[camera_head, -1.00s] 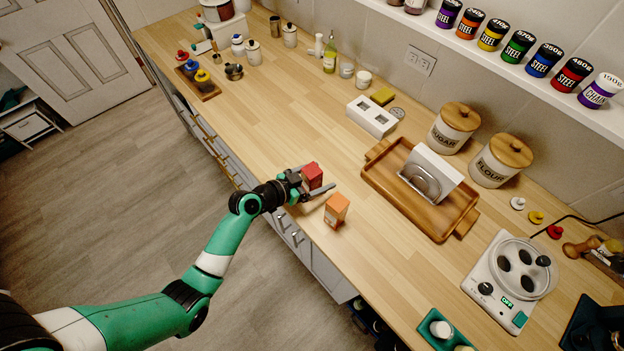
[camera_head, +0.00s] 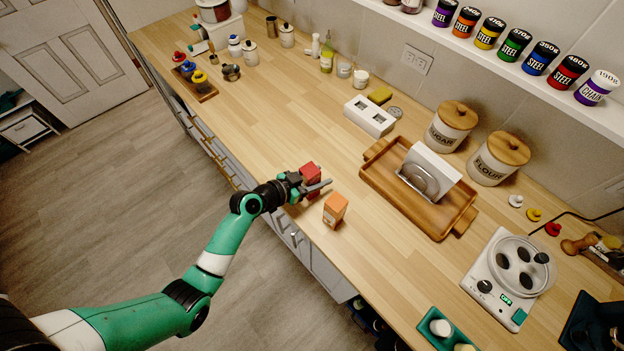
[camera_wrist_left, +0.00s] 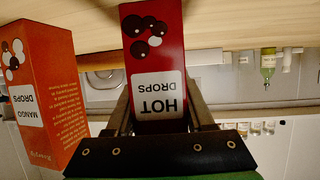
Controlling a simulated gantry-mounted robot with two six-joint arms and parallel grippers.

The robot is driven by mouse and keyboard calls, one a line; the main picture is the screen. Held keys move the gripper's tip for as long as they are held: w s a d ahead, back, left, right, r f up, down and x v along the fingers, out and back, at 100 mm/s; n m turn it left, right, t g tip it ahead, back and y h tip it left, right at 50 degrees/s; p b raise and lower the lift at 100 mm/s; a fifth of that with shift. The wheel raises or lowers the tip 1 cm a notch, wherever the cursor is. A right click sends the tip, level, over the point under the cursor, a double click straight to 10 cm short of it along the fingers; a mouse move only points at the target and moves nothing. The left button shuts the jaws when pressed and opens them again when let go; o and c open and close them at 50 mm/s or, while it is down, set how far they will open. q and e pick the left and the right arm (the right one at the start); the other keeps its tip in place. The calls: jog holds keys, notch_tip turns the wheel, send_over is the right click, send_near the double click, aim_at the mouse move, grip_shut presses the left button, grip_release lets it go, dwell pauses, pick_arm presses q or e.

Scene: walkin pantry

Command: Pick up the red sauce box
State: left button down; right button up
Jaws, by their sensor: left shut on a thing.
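The red sauce box (camera_head: 310,172), labelled "HOT DROPS", stands near the counter's front edge. In the left wrist view the red box (camera_wrist_left: 153,50) sits between the fingers, its label upside down in the picture. My left gripper (camera_head: 314,187) is shut on it, one finger on each side. An orange box (camera_head: 335,208), labelled "MANGO DROPS", stands just beside it and also shows at the left of the wrist view (camera_wrist_left: 45,95). The lower part of the red box is partly hidden by the gripper. My right gripper is not in view.
The wooden counter (camera_head: 270,120) is clear behind and left of the boxes. A wooden tray (camera_head: 385,188) with a napkin holder lies to the right.

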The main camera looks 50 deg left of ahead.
aim_at(318, 171)
pick_arm(q)
jog(key=r, duration=0.4)
jog(key=shift+s+d+r, duration=0.25)
jog(key=shift+s, duration=0.1)
jog(key=s+d+r+p, duration=0.5)
jog(key=s+d+r, duration=0.2)
jog(key=s, duration=0.4)
jog(key=shift+d+r, duration=0.15)
jog(key=shift+r, duration=0.6)
